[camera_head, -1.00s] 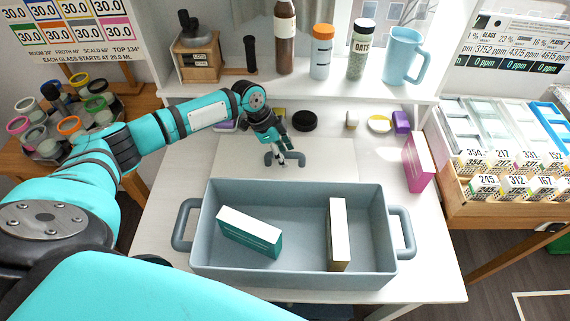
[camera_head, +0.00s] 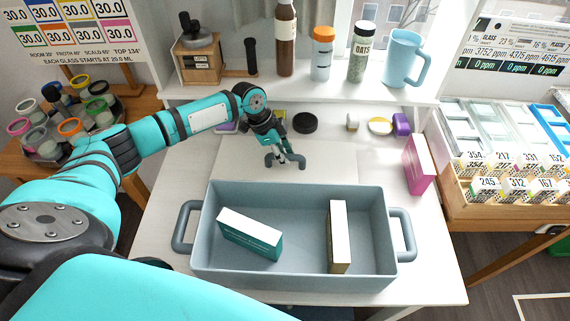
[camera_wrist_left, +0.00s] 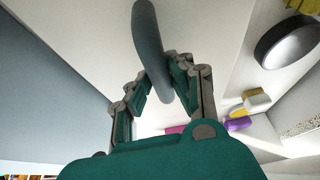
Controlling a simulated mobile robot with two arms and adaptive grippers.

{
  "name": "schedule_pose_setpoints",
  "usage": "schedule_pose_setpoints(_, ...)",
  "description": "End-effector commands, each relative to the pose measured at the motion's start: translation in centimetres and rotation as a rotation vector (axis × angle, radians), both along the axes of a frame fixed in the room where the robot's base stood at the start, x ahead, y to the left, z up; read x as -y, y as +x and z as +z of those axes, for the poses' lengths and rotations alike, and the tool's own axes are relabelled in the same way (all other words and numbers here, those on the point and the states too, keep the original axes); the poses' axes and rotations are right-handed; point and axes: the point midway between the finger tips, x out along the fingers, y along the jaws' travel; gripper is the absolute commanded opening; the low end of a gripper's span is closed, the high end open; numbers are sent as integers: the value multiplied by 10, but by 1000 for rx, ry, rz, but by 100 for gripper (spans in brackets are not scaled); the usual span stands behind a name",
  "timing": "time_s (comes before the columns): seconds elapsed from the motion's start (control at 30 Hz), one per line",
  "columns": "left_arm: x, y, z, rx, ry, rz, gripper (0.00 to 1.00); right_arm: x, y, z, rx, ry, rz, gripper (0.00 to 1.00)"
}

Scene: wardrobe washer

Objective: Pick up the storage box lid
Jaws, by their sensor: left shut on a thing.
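The storage box lid (camera_head: 240,165) is a pale, flat panel on the white table behind the box; I cannot tell whether it is lifted. Its grey-blue bar handle (camera_head: 299,163) stands on top and also shows in the left wrist view (camera_wrist_left: 147,35). My left gripper (camera_head: 283,160) is shut on this handle, and its fingers (camera_wrist_left: 160,85) sit on either side of the bar. The open grey-blue storage box (camera_head: 300,274) stands in front, with a teal-and-white box (camera_head: 250,232) and a white-and-brown box (camera_head: 339,235) inside. My right gripper is not in view.
A pink box (camera_head: 418,165) stands at the table's right. A black round item (camera_head: 305,123) and a purple item (camera_head: 402,124) lie behind the lid. A shelf above holds bottles and a blue jug (camera_head: 402,58). A wooden rack (camera_head: 500,207) stands at right.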

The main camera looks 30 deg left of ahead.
Motion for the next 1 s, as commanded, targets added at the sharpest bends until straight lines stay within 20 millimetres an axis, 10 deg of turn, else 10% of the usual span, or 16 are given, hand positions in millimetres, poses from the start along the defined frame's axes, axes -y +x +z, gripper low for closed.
schedule_pose_setpoints(0.63,0,1,92,5,-1,1,0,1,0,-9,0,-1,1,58)
schedule_pose_setpoints(1.0,0,1,101,1,0,0,0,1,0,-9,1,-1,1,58)
